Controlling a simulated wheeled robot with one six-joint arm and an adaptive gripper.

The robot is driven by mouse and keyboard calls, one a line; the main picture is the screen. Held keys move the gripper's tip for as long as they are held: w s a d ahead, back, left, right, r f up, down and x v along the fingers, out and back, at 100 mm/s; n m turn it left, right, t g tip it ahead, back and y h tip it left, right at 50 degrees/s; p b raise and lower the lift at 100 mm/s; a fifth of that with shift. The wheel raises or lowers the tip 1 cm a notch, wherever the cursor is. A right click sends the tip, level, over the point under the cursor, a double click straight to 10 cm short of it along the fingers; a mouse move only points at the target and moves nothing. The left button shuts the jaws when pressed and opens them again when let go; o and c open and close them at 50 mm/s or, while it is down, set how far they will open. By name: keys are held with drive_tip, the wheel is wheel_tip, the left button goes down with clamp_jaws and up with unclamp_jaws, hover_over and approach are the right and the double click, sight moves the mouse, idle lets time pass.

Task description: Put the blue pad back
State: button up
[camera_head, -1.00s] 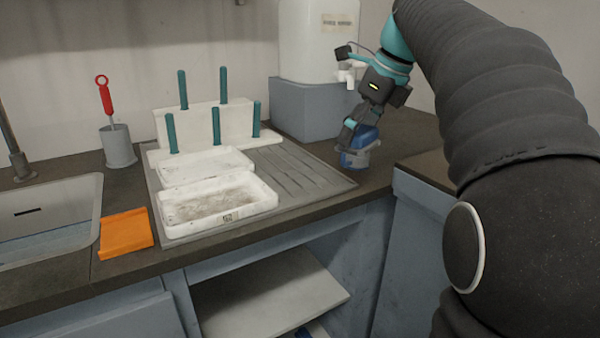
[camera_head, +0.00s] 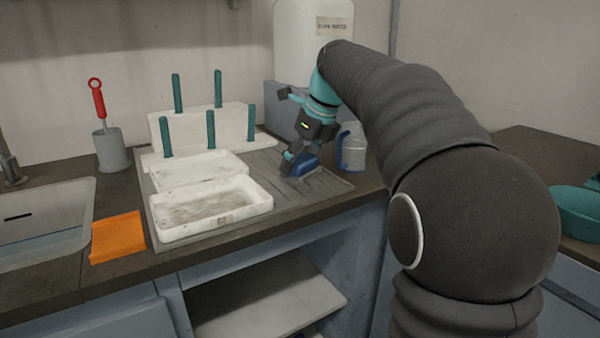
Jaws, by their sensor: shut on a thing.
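The blue pad (camera_head: 306,164) is at the ridged right part of the grey drainboard (camera_head: 325,190). My gripper (camera_head: 292,164) is shut on the pad and points down and to the left. The pad is partly hidden by the fingers, and I cannot tell whether its underside touches the drainboard. A small blue-grey container (camera_head: 352,150) stands on the counter just right of the pad.
Two white trays, one nearer (camera_head: 212,235) and one behind it (camera_head: 205,165), lie left of my gripper. A white rack with teal pegs (camera_head: 230,128) stands behind. An orange cloth (camera_head: 117,238), a grey cup (camera_head: 110,150) and a sink (camera_head: 45,215) are further left.

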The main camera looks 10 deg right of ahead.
drive_tip(key=shift+f, duration=1.3)
drive_tip(key=shift+f, duration=0.1)
drive_tip(key=o, duration=1)
drive_tip(key=shift+c, duration=0.2)
drive_tip(key=p+v, duration=0.2)
drive_tip(key=v, duration=1)
drive_tip(key=s+a+f+n+t+h, duration=0.2)
drive_tip(key=s+a+f+n+h, duration=0.1)
drive_tip(key=s+f+n, duration=2)
drive_tip(key=s+n, duration=0.4)
drive_tip(key=n, duration=0.1)
